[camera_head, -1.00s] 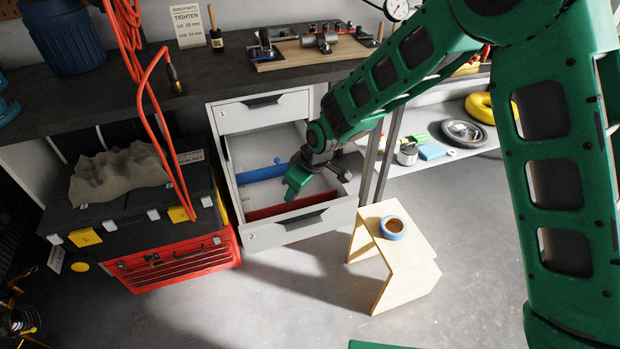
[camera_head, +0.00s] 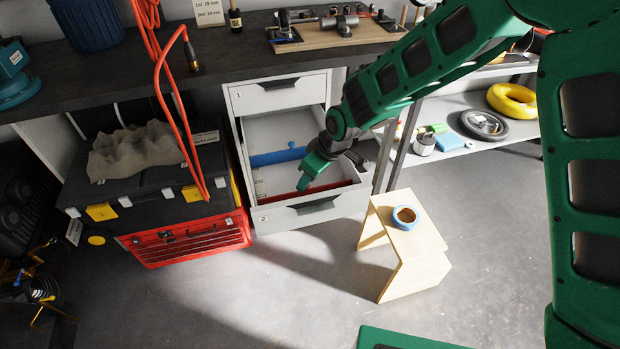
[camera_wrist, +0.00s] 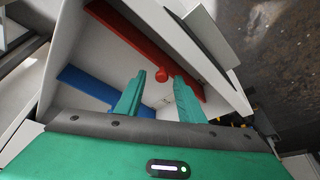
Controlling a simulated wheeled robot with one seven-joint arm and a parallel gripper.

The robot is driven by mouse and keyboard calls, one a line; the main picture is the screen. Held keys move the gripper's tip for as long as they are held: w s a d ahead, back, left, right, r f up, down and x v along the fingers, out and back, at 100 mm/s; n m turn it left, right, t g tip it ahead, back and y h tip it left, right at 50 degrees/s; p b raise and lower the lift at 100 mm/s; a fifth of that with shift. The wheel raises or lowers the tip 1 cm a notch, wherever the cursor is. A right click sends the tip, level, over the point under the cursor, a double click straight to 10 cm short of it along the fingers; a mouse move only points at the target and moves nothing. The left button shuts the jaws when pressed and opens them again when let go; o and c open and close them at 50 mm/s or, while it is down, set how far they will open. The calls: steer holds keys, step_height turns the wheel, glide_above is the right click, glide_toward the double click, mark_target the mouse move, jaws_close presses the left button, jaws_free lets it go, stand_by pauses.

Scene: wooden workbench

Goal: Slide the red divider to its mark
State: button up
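The red divider (camera_head: 279,197) stands across the lower open drawer (camera_head: 330,205), close to its front wall. In the wrist view the red divider (camera_wrist: 137,38) runs diagonally and has a round red knob (camera_wrist: 162,75) on its side. My gripper (camera_head: 303,187) points down into the drawer in the head view. In the wrist view my gripper (camera_wrist: 160,78) is open, its two green fingers apart, with the knob showing between and just beyond the tips. It holds nothing. I cannot make out the mark clearly.
A blue divider (camera_head: 277,157) with a blue knob stands farther back in the same drawer; it also shows in the wrist view (camera_wrist: 90,88). A wooden stool (camera_head: 425,237) with a blue tape roll (camera_head: 404,217) stands right of the drawer. A red toolbox (camera_head: 190,243) is left.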

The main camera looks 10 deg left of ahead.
steer(key=v, duration=1)
steer(key=shift+d, duration=0.2)
steer(key=s+d+r+m+h, duration=0.15)
steer(key=d+r+m, duration=0.25)
steer(key=d, duration=1.3)
steer(key=d+r+m+h, duration=0.2)
steer(key=d+r+m, duration=0.25)
steer(key=d, duration=1.25)
steer(key=s+d+r+m, duration=0.2)
steer(key=s+d+m, duration=0.4)
steer(key=s+d, duration=0.5)
steer(key=s+d+m+g, duration=0.1)
steer(key=s+d+m, duration=0.4)
steer(key=s, duration=0.8)
steer(key=shift+d+g, duration=0.4)
steer(key=shift+d, duration=0.5)
steer(key=shift+f, duration=0.15)
